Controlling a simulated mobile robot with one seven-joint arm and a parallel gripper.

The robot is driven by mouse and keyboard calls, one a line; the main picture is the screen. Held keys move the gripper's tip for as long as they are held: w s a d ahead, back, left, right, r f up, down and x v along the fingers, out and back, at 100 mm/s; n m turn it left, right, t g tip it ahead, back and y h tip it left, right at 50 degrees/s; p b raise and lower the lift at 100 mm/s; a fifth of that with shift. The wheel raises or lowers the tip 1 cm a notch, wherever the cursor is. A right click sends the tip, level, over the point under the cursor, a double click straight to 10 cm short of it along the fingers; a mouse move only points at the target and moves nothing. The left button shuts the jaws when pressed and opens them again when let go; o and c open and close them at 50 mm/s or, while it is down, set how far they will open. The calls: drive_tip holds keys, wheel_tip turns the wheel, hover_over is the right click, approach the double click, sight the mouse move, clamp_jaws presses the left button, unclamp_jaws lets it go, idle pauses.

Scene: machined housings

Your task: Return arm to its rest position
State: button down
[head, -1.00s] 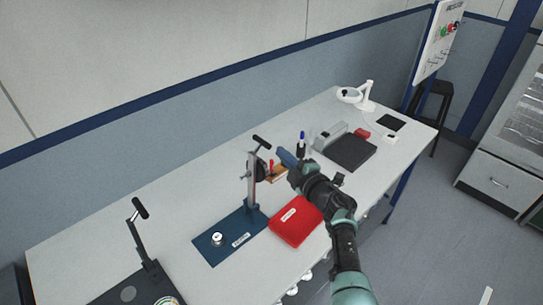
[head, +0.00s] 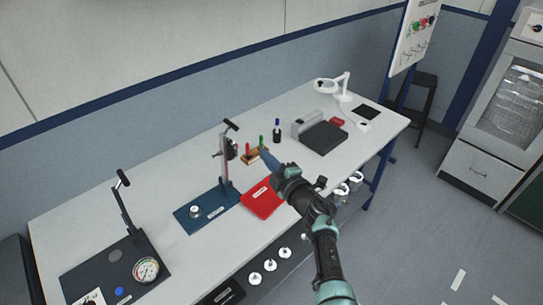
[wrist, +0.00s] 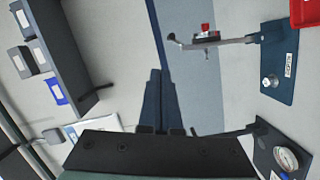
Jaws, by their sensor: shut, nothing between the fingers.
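My gripper (head: 268,160) shows in the head view above the workbench, in front of the small wooden holder, with my arm reaching in from the lower right. Its blue fingers are together and hold nothing. They also show in the wrist view (wrist: 159,80), side by side, pointing up the picture, with the wall and floor-coloured surfaces behind them. No contact with any object is visible. The bench top (head: 165,265) lies beneath it.
A red case (head: 262,200) lies just below-left of my gripper. A lever press on a blue base (head: 185,222) and a dark press with a gauge (head: 146,269) stand to the left. A wooden holder (head: 250,158), a grey-black device (head: 323,138) and a white lamp (head: 333,85) stand farther back.

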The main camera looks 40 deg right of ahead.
drive_tip(key=shift+w, duration=0.15)
idle(0.4)
drive_tip(key=w+a+r+m+t+h+b, duration=0.15)
drive_tip(key=a+r, duration=0.25)
drive_tip(key=r, duration=0.5)
drive_tip(key=w+a+r+m+t+h+b, duration=0.1)
drive_tip(key=a+r+m+t+h+b, duration=0.2)
drive_tip(key=r, duration=0.6)
drive_tip(key=w+a+r+m+t+b, duration=0.1)
drive_tip(key=a+r+m, duration=0.2)
drive_tip(key=a+r, duration=0.45)
drive_tip(key=s+a+r+m+t+b, duration=0.2)
drive_tip(key=s+a+r+m+b, duration=0.3)
drive_tip(key=s+a+r, duration=0.7)
drive_tip(key=s+a+r+t+y+b, duration=0.2)
drive_tip(key=s+a+r+y, duration=0.3)
drive_tip(key=s+a, duration=0.5)
drive_tip(key=shift+s+a+t+y, duration=0.4)
drive_tip(key=shift+s+y, duration=0.3)
drive_tip(key=shift+y, duration=0.55)
